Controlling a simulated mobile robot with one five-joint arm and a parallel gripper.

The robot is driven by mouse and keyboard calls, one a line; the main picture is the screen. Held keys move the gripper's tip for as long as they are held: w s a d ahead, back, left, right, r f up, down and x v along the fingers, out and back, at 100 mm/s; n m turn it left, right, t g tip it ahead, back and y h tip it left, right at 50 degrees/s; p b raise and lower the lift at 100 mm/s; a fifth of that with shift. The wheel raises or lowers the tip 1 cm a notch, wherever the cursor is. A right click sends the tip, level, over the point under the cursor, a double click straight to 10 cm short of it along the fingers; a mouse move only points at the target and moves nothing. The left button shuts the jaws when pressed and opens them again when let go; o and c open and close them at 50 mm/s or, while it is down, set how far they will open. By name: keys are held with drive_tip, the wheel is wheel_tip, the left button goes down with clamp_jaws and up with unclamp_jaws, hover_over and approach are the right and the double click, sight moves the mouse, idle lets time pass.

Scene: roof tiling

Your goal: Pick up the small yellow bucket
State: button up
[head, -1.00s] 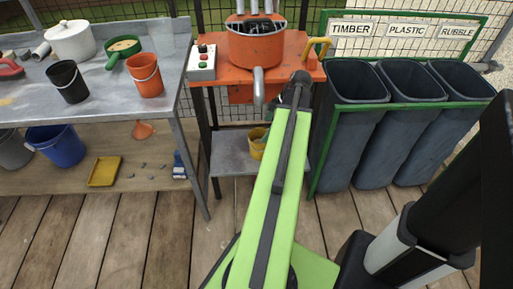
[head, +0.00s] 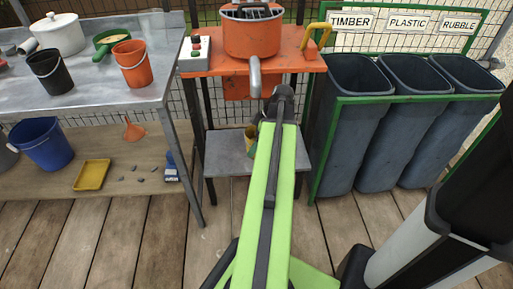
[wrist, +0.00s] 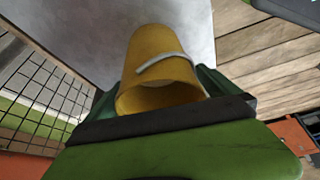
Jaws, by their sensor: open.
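The small yellow bucket (wrist: 160,62) with a pale handle fills the middle of the wrist view, its open rim facing the camera. In the head view only a sliver of the bucket (head: 251,132) shows on the grey lower shelf, left of my arm. My gripper (wrist: 160,88) is open, with dark green fingers showing on both sides of the bucket. I cannot tell whether they touch it. My arm hides the gripper and most of the bucket in the head view.
An orange mixer table (head: 305,64) stands over the grey shelf (head: 225,150). Dark bins (head: 415,130) in a green frame stand at right. A workbench (head: 110,92) with buckets is at left. A wire mesh (wrist: 45,85) is at left in the wrist view.

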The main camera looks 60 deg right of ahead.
drive_tip(key=c, duration=1.9)
drive_tip(key=shift+r, duration=0.1)
drive_tip(key=s+d+r+p, duration=0.1)
drive_tip(key=s, duration=0.8)
drive_tip(key=s+r+p, duration=0.2)
drive_tip(key=s, duration=0.7)
drive_tip(key=shift+d+r, duration=0.15)
drive_tip(key=shift+d, duration=0.2)
